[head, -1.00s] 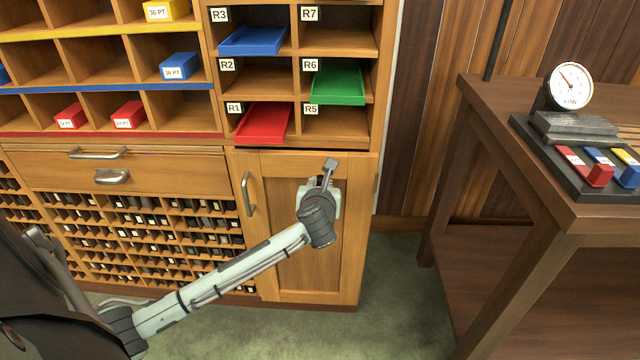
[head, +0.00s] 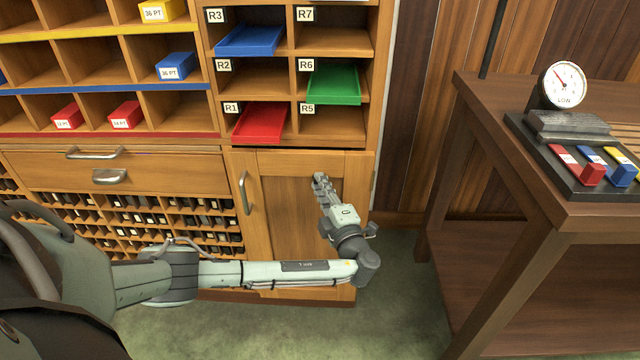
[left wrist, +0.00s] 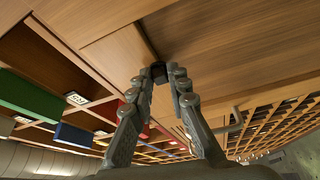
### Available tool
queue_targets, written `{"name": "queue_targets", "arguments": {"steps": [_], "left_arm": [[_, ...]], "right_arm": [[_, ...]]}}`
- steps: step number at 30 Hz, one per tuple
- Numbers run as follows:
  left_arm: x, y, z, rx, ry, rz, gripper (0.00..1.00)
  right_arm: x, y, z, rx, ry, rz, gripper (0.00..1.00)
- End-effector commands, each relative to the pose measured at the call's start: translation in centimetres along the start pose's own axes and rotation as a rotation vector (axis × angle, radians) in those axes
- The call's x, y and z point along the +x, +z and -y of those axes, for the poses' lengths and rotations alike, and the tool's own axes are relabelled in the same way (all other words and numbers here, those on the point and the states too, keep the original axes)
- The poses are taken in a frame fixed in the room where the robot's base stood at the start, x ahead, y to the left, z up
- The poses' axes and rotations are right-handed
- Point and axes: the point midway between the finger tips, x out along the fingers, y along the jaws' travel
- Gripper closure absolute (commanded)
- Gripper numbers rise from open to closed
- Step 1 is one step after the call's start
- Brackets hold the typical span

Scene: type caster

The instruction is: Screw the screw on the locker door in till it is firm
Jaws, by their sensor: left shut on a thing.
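The locker door (head: 287,225) is a wooden panel door under the tray shelves, and it is closed. My left gripper (head: 320,178) is at the upper right part of the door. In the left wrist view its fingers (left wrist: 159,73) come together at the tips on a small dark piece, the screw (left wrist: 158,68), against the wood. The fingers hide most of the screw, and in the head view I cannot make it out. How deep it sits cannot be told. My right gripper is not in view.
A metal door handle (head: 244,192) is at the door's left. Above are shelves with a red tray (head: 260,122), a green tray (head: 334,84) and a blue tray (head: 249,40). A wooden table (head: 545,205) with a gauge (head: 564,84) stands at the right. Green floor is free between.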

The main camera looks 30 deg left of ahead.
Motion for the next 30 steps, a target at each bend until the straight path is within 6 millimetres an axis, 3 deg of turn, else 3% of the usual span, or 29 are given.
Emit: {"name": "queue_targets", "arguments": {"steps": [8, 9, 15, 24, 30], "left_arm": [[0.5, 0.0, -0.4, 0.189, 0.088, -0.003, 1.00], [0.3, 0.0, -0.2, 0.207, 0.091, -0.001, 0.80], [0.2, -0.1, 0.1, 0.200, 0.081, -0.001, 0.57], [-0.1, 0.0, 0.2, 0.198, 0.078, 0.002, 0.57], [-2.7, 0.1, 0.4, 0.198, 0.077, 0.006, 0.57]], "right_arm": [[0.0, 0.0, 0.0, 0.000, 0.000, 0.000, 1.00], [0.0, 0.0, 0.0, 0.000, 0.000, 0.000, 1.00], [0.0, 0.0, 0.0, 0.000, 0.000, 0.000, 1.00], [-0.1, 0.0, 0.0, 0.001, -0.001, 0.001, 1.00], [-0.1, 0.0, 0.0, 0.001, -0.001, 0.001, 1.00]]}}
